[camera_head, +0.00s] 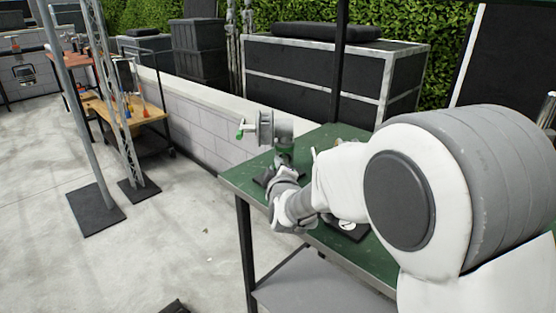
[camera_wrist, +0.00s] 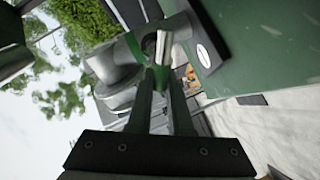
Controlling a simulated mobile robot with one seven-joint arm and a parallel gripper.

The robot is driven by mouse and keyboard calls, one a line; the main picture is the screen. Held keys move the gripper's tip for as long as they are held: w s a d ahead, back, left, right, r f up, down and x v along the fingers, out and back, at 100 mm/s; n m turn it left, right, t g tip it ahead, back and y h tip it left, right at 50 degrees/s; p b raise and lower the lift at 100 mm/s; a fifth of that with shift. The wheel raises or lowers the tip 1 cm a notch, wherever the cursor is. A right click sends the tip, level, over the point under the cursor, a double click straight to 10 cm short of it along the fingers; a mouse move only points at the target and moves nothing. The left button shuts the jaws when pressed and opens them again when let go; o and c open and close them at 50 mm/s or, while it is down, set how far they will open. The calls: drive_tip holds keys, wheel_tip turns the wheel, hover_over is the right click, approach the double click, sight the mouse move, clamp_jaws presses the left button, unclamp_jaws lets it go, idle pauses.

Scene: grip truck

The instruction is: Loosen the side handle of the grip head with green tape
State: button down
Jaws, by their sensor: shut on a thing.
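The grip head (camera_head: 272,128) stands on the green table's far left part in the head view, a grey metal clamp with a green-tipped handle at its left. In the wrist view, its grey body (camera_wrist: 115,70) lies just beyond my fingers, and green tape (camera_wrist: 134,46) shows beside them. My gripper (camera_wrist: 161,78) is shut on the side handle (camera_wrist: 164,46), whose pale metal end sticks out past the fingertips. In the head view, my wrist is just below the grip head and the fingertips are mostly hidden.
The green table (camera_head: 345,132) has a dark base plate (camera_head: 350,232) under my arm. A low grey block wall (camera_head: 190,115) and black road cases (camera_head: 310,75) stand behind. An orange-topped cart (camera_head: 135,115) is at the left. Open concrete floor lies left of the table.

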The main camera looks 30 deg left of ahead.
drive_tip(key=n+p, duration=0.2)
drive_tip(key=p, duration=0.1)
drive_tip(key=f+n+h+p, duration=0.1)
drive_tip(key=n+p, duration=0.2)
drive_tip(key=shift+s+a+t+h, duration=0.1)
drive_tip(key=shift+a+t+h, duration=0.1)
drive_tip(key=shift+t+h, duration=0.1)
drive_tip(key=n+p, duration=0.1)
drive_tip(key=f+n+h+p, duration=0.1)
drive_tip(key=n+p, duration=0.1)
drive_tip(key=shift+d+t+p, duration=0.1)
drive_tip(key=shift+t+p, duration=0.2)
drive_tip(key=n+p, duration=0.1)
drive_tip(key=n, duration=0.1)
drive_tip(key=shift+d+f+n+p, duration=0.15)
drive_tip(key=shift+f+n+p, duration=0.15)
drive_tip(key=shift+p, duration=0.1)
drive_tip(key=n, duration=0.2)
drive_tip(key=n+t+h+p, duration=0.1)
drive_tip(key=shift+w+d+f, duration=0.25)
drive_tip(key=shift+w+f, duration=0.05)
drive_tip(key=shift+f, duration=0.1)
drive_tip(key=shift+w+d+f+n+t, duration=0.15)
drive_tip(key=shift+d+n+t, duration=0.15)
drive_tip(key=shift+n, duration=0.7)
drive_tip(key=shift+f+n, duration=0.1)
drive_tip(key=shift+n, duration=0.3)
drive_tip(key=c, duration=0.8)
unclamp_jaws()
drive_tip(key=shift+c, duration=0.2)
